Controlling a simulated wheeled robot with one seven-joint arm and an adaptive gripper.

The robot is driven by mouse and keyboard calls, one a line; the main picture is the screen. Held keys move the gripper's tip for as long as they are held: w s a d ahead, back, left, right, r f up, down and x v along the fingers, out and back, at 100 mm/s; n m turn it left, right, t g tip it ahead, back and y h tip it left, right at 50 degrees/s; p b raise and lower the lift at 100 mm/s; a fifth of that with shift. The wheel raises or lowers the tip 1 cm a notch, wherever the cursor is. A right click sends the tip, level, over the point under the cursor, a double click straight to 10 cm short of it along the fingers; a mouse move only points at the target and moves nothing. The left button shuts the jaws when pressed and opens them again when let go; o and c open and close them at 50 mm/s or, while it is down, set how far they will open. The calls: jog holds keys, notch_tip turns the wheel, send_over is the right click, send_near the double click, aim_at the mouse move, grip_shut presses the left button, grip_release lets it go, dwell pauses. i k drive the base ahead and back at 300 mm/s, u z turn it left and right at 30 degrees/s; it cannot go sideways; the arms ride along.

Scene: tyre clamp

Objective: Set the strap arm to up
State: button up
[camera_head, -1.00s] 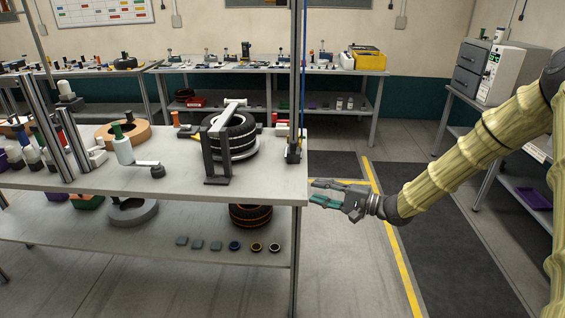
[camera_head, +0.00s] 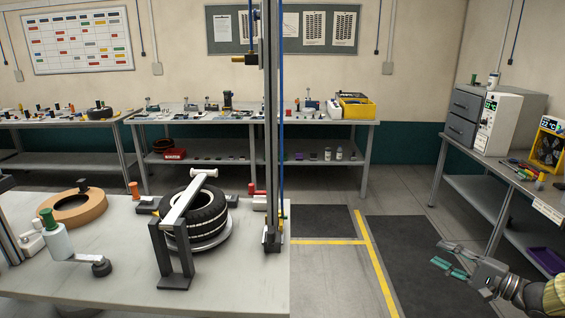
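The tyre clamp stands on the near grey workbench. Its pale strap arm (camera_head: 186,203) slopes across the top of a black tyre (camera_head: 208,215), with a white cross handle (camera_head: 204,173) at its raised far end. The near end of the arm meets a dark upright bracket (camera_head: 171,255). The tyre lies flat on a pale round base. My gripper (camera_head: 438,253) is at the lower right, over the floor, well to the right of the bench and clamp. Its fingers look spread apart with nothing between them.
A metal post (camera_head: 271,130) rises at the bench's right edge, just right of the tyre. A bottle with a green cap (camera_head: 56,236) and an orange ring (camera_head: 77,206) stand to the left. Open floor (camera_head: 325,275) lies between bench and gripper.

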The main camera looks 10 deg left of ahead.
aim_at(185, 202)
jog(key=u, duration=0.25)
jog(key=i, duration=0.95)
jog(key=u, duration=0.9)
jog(key=i, duration=0.4)
jog(key=u, duration=0.4)
